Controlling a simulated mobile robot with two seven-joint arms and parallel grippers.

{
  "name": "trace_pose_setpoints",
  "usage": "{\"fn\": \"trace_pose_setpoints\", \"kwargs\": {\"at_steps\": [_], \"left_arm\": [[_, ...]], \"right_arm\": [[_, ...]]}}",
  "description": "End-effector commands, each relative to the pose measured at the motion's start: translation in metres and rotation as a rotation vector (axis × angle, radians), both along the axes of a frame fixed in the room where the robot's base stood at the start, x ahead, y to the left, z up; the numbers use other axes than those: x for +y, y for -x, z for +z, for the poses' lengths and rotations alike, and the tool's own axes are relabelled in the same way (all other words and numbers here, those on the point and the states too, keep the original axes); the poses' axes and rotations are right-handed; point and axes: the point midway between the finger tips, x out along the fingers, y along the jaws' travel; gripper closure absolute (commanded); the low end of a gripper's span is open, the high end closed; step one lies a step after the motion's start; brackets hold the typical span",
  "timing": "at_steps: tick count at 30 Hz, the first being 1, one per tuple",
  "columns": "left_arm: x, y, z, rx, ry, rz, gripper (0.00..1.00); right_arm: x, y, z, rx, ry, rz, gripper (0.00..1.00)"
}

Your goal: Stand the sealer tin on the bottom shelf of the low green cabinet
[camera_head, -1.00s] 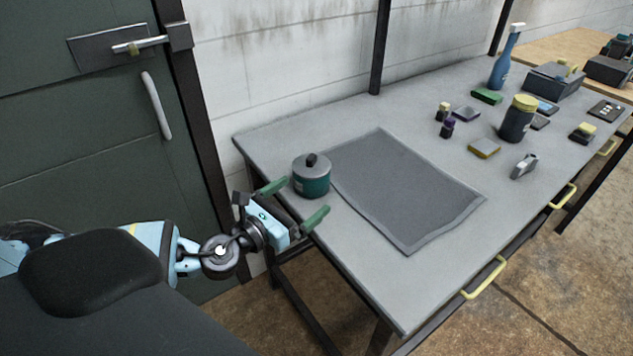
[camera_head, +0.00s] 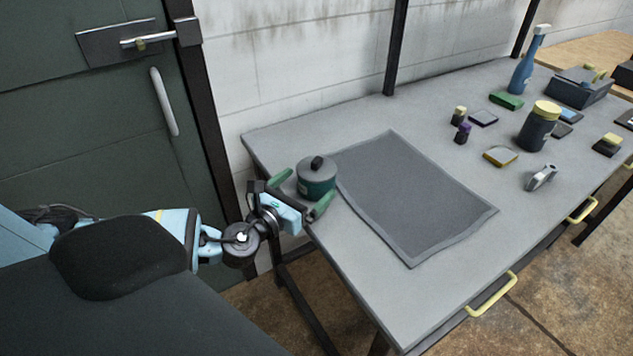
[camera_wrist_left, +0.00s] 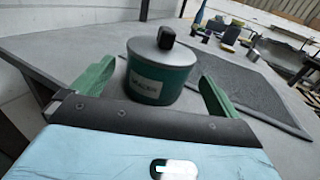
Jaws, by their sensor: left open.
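The sealer tin (camera_head: 316,179) is a green tin with a grey lid and a black knob. It stands upright at the left end of the grey workbench, beside the dark mat. In the left wrist view the tin (camera_wrist_left: 160,83) shows a white label and sits between the green fingers. My left gripper (camera_head: 302,193) is open, with one finger on each side of the tin. I cannot tell whether the fingers touch it. My right gripper is not in view. The low green cabinet is not clearly in view.
The dark mat (camera_head: 415,200) lies on the workbench (camera_head: 365,290). A dark jar with a yellow lid (camera_head: 538,127), a blue spray bottle (camera_head: 527,62) and several small items stand farther right. A dark green door (camera_head: 95,110) with a latch is at the left.

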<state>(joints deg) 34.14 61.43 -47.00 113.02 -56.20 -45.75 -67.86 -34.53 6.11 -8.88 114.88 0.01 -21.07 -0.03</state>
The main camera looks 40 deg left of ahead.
Motion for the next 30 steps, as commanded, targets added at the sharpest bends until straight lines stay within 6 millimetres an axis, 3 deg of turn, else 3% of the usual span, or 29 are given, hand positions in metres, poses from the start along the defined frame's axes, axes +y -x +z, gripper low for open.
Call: {"fn": "trace_pose_setpoints", "kwargs": {"at_steps": [10,20,30], "left_arm": [[0.001,-0.043,0.005,-0.004,0.000,0.001,0.01],[0.001,-0.048,0.003,-0.001,0.000,0.001,0.01],[0.002,-0.048,0.003,-0.001,0.000,0.001,0.44]], "right_arm": [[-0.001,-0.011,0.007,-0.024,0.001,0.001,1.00],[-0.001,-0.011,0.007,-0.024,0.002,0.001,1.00],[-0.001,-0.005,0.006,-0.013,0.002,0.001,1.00]]}}
